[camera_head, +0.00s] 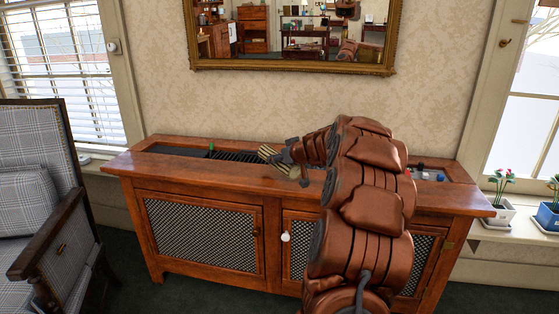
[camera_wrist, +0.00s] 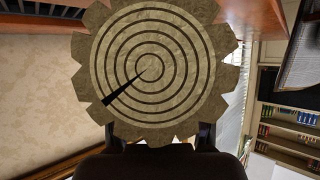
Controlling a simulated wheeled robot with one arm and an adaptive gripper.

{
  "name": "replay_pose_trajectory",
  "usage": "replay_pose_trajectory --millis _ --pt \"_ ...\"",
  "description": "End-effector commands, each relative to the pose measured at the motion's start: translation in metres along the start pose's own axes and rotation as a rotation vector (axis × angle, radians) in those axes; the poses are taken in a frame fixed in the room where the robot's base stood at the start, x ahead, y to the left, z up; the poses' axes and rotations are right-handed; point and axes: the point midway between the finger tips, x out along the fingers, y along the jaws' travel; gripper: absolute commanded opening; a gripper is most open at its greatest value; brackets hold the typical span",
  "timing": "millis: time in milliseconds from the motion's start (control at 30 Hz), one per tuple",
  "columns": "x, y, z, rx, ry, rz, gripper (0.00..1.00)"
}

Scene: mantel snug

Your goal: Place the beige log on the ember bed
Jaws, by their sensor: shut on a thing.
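The beige log shows large in the wrist view (camera_wrist: 150,70), its end face marked with dark rings and a black wedge, its rim jagged. My gripper (camera_wrist: 165,138) is shut on it, with its dark fingers at the log's lower edge. In the head view my gripper (camera_head: 284,155) is above the wooden cabinet's top, and a beige striped part of the log (camera_head: 267,152) shows at its left. A dark slatted recess (camera_head: 236,155) in the top, left of the log, may be the ember bed; I cannot be sure. My arm hides the middle of the top.
The wooden cabinet (camera_head: 140,165) has mesh doors. A small green thing (camera_head: 211,147) stands at the recess. A plaid armchair (camera_head: 40,200) stands left, potted flowers (camera_head: 499,210) right, and a mirror (camera_head: 290,66) hangs above.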

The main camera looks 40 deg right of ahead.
Motion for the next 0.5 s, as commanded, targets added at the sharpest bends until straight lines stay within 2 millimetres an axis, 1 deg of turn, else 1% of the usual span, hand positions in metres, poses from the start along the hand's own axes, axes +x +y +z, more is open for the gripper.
replay_pose_trajectory --millis 167,367,500 --pt "-0.014 -0.010 0.005 0.001 0.004 -0.004 0.00" --pt "-0.037 -0.022 0.014 0.000 0.005 -0.002 0.00" --pt "-0.057 -0.033 0.022 0.001 0.005 -0.004 0.00"
